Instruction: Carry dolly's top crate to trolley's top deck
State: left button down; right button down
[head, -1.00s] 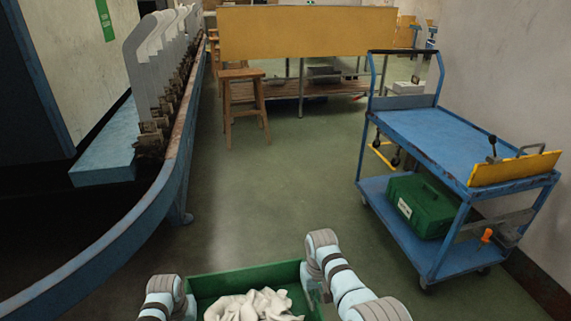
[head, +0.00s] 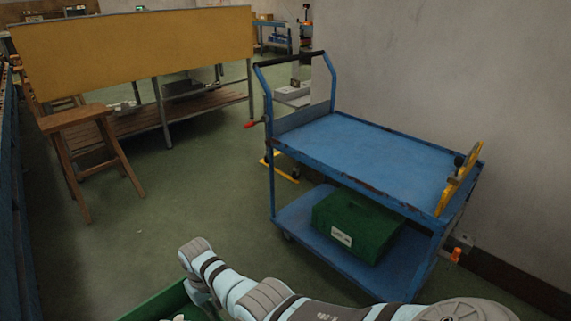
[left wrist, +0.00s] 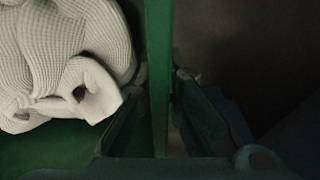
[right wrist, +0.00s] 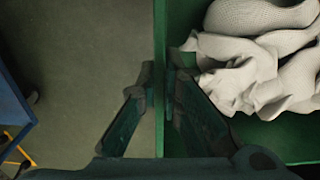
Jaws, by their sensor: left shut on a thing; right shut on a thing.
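The green crate (head: 150,307) shows only its corner at the bottom edge of the head view, with white socks (head: 180,318) inside. My right gripper (right wrist: 160,80) is shut on one crate wall (right wrist: 160,25). My left gripper (left wrist: 160,78) is shut on another crate wall (left wrist: 158,120); it is outside the head view. Cream knitted socks show in the left wrist view (left wrist: 60,60) and right wrist view (right wrist: 250,60). The blue trolley stands ahead to the right, its top deck (head: 370,155) bare. The dolly is not in view.
A closed green box (head: 355,222) sits on the trolley's lower deck. A wooden stool (head: 90,150) and yellow-fronted bench (head: 130,50) stand left. Floor between is clear.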

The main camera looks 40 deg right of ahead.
aim_at(363, 148)
jog(key=i, duration=1.95)
jog(key=z, duration=2.25)
